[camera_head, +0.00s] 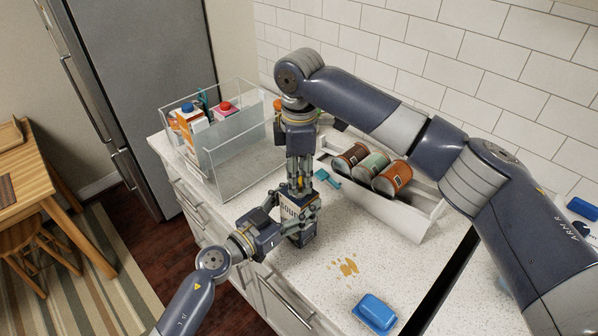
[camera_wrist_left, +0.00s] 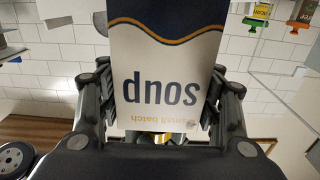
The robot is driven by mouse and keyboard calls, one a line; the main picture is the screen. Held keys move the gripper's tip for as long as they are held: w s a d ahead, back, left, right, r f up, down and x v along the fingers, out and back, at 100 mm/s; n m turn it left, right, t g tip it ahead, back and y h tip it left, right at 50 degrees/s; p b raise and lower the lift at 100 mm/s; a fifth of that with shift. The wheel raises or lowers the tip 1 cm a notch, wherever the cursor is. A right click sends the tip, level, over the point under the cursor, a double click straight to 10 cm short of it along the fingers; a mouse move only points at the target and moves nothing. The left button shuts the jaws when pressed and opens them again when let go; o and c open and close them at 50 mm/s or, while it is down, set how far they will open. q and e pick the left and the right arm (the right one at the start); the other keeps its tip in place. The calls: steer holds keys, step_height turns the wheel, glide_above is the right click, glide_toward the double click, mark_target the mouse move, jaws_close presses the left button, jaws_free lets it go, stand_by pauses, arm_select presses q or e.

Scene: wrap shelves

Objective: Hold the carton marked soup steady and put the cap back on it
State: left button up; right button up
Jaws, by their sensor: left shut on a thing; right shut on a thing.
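The soup carton (camera_head: 290,209) stands upright on the speckled counter, dark navy and white with "soup" lettering. My left gripper (camera_head: 296,218) is shut around its sides. In the left wrist view the carton (camera_wrist_left: 160,60) appears upside down between the fingers of my left gripper (camera_wrist_left: 166,112). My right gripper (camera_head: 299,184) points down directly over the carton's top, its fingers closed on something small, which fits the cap. The fingers hide most of it and the carton's opening, so I cannot tell whether the cap touches the carton.
A clear bin (camera_head: 241,165) with cartons stands at the back left. A white rack (camera_head: 405,221) holding several cans lies to the right. A teal item (camera_head: 329,179) is near the right gripper. A brown spill (camera_head: 345,267) and a blue box-like item (camera_head: 374,314) are in front.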

steer(key=shift+f, duration=0.6)
stand_by(0.4)
